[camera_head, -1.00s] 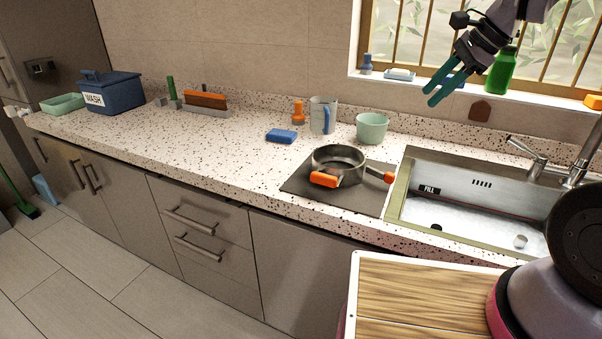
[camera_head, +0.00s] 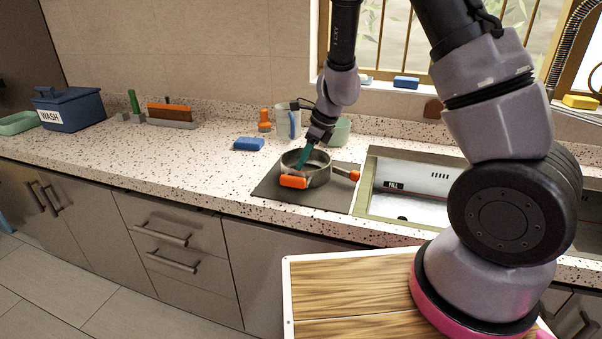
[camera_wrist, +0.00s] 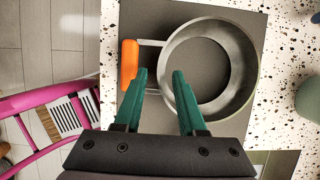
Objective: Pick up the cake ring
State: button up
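The cake ring (camera_head: 321,177), a round metal band with orange grips, sits on a dark square mat (camera_head: 268,190) on the counter. In the wrist view the ring (camera_wrist: 247,72) is open through its middle, showing the mat (camera_wrist: 145,15). One orange grip (camera_wrist: 130,64) stands out on its left. My gripper (camera_head: 303,163) reaches down at the ring. In the wrist view my gripper (camera_wrist: 160,72) is open, its green fingers on either side of the ring's left wall as seen from above. I cannot tell whether they touch it.
A blue sponge (camera_head: 249,143), an orange bottle (camera_head: 264,121), a grey jug (camera_head: 282,124) and a pale green cup (camera_head: 341,132) stand behind the mat. The sink (camera_head: 415,185) is just right. Open counter lies to the left.

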jog(key=x, duration=0.5)
jog(key=shift+f, duration=0.1)
jog(key=shift+c, duration=0.3)
grip_shut()
dwell(1.0)
